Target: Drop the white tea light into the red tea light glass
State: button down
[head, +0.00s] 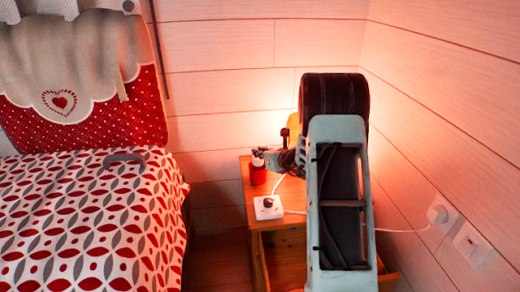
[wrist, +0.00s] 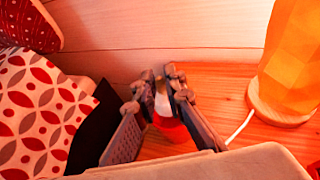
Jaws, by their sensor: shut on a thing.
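The red tea light glass (head: 258,176) stands upright near the left edge of the wooden nightstand. In the wrist view the red glass (wrist: 174,132) shows between and beyond my fingers, partly hidden by them. My gripper (wrist: 159,74) is shut on the white tea light (wrist: 162,103), a small pale shape between the fingers. In the head view my gripper (head: 262,154) is at the top of the glass, and the tea light is too small there to make out clearly. I cannot tell whether the tea light touches the glass or how far above it is.
A lamp with an orange shade (wrist: 294,55) and round wooden base stands right of the glass. A white socket block (head: 268,208) with a plug and cable lies in front on the nightstand (head: 284,225). The patterned bed (head: 85,220) is left; plank walls close the back and right.

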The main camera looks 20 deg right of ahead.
jog(key=shift+f+b, duration=0.6)
jog(key=shift+f, duration=0.9)
jog(key=c, duration=1.9)
grip_release()
jog(key=shift+c, duration=0.2)
notch_tip(320, 180, up, 7)
jog(key=p, duration=0.3)
jog(key=shift+r+p, duration=0.1)
jog(key=shift+p, duration=0.25)
